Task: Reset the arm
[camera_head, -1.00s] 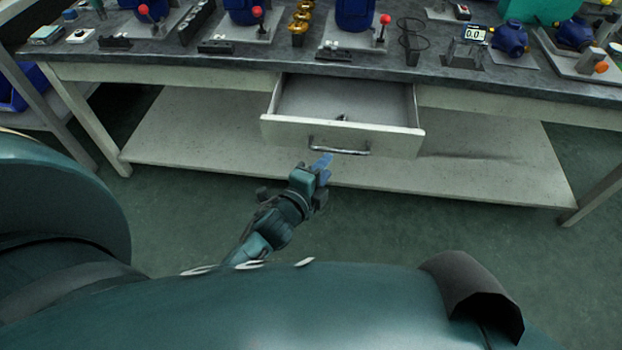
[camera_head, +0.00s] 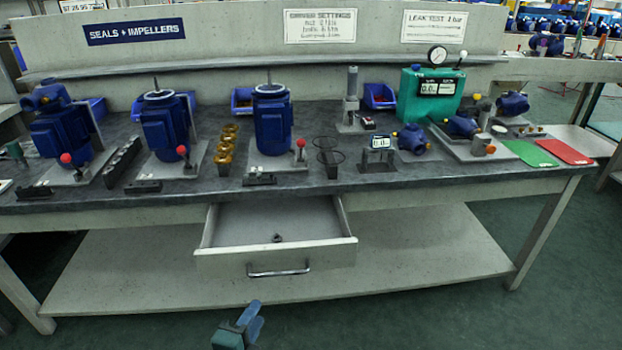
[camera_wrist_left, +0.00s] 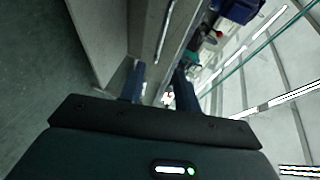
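My left gripper (camera_head: 252,316) is at the bottom of the head view, below and in front of the open drawer (camera_head: 325,252). It is apart from the drawer's metal handle (camera_head: 279,273). In the left wrist view its two blue fingers (camera_wrist_left: 159,86) stand apart with nothing between them. The drawer sticks out from under the bench and a small dark ring-shaped part (camera_head: 277,238) lies in it. My right gripper is not in view.
The workbench (camera_head: 420,181) carries blue motors (camera_head: 272,118), brass parts (camera_head: 226,150), a green leak tester (camera_head: 428,95), and green (camera_head: 530,153) and red (camera_head: 565,151) mats. A lower shelf (camera_head: 420,250) runs beneath. The floor in front is clear.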

